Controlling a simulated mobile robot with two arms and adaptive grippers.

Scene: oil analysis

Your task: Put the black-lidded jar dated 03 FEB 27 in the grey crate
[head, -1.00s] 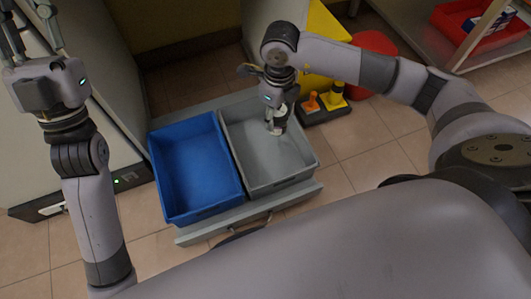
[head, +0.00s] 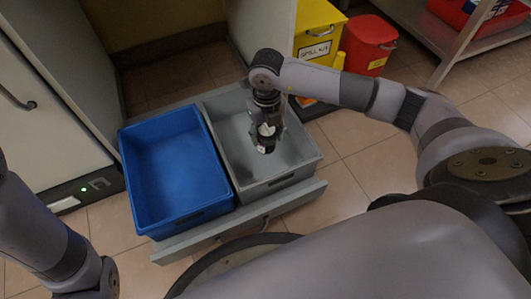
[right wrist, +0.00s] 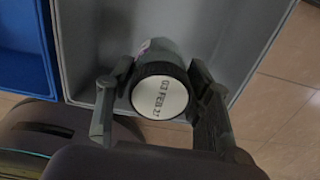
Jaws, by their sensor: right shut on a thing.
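The grey crate (head: 232,135) stands on a low grey platform, and its inside also shows in the right wrist view (right wrist: 225,30). My right gripper (head: 266,138) is shut on a jar (right wrist: 160,92) with a black-rimmed lid, and its two fingers press the lid from both sides. The white lid label reads "03 FEB 2" and a last digit that I cannot make out. In the head view the gripper and jar are over or inside the crate's opening. I cannot tell whether the jar touches the crate floor. My left gripper is out of view.
A blue crate (head: 175,170) stands directly left of the grey one and looks empty. A yellow bin (head: 317,32) and a red bin (head: 367,45) stand behind, to the right. A white cabinet (head: 45,120) is at left. Tiled floor (head: 365,140) is clear at right.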

